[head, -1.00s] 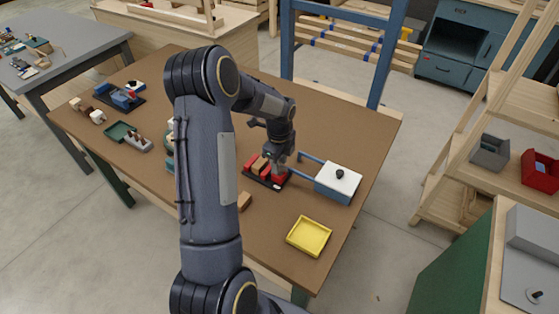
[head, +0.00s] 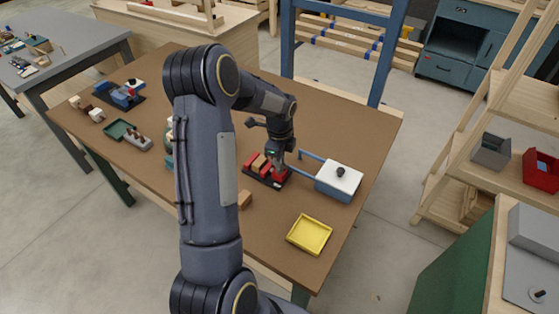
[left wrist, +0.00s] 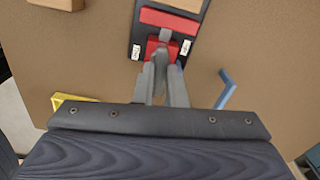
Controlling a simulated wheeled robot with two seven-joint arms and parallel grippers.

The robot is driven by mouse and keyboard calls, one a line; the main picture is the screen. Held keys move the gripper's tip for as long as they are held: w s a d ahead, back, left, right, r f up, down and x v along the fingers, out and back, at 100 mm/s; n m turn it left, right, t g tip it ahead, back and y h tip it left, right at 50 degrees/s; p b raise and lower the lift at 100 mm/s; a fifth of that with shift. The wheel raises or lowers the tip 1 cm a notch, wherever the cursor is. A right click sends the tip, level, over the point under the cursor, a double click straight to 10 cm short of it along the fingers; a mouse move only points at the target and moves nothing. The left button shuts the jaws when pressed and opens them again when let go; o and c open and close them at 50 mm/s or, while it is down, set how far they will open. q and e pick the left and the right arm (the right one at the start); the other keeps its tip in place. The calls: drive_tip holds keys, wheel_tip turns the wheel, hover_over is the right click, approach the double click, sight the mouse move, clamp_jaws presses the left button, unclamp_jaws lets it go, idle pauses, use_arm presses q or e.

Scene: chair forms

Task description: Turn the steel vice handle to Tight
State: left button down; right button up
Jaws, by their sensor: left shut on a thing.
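The vice is a red block set on a black base (head: 250,174), with a wooden piece between its red parts, on the brown table. My left gripper (head: 278,168) points down at the vice's near right end. In the left wrist view my left gripper (left wrist: 161,62) is shut on the grey steel handle, which its fingers mostly hide. My right gripper is out of view.
A white-topped blue box (head: 338,180) with blue rails stands just right of the vice. A yellow tray (head: 309,235) lies near the table's front corner. Green and blue trays (head: 118,131) lie at the left. The table behind the vice is clear.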

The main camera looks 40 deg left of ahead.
use_arm(q)
drive_tip(key=n+b, duration=0.1)
drive_tip(key=n, duration=0.2)
drive_tip(key=shift+n, duration=0.3)
drive_tip(key=n+b, duration=0.2)
drive_tip(key=n, duration=0.2)
drive_tip(key=shift+n, duration=0.3)
drive_tip(key=n, duration=0.3)
drive_tip(key=shift+b, duration=0.3)
drive_tip(key=shift+n, duration=2.2)
drive_tip(key=shift+r, duration=0.1)
drive_tip(key=c, duration=1.5)
unclamp_jaws()
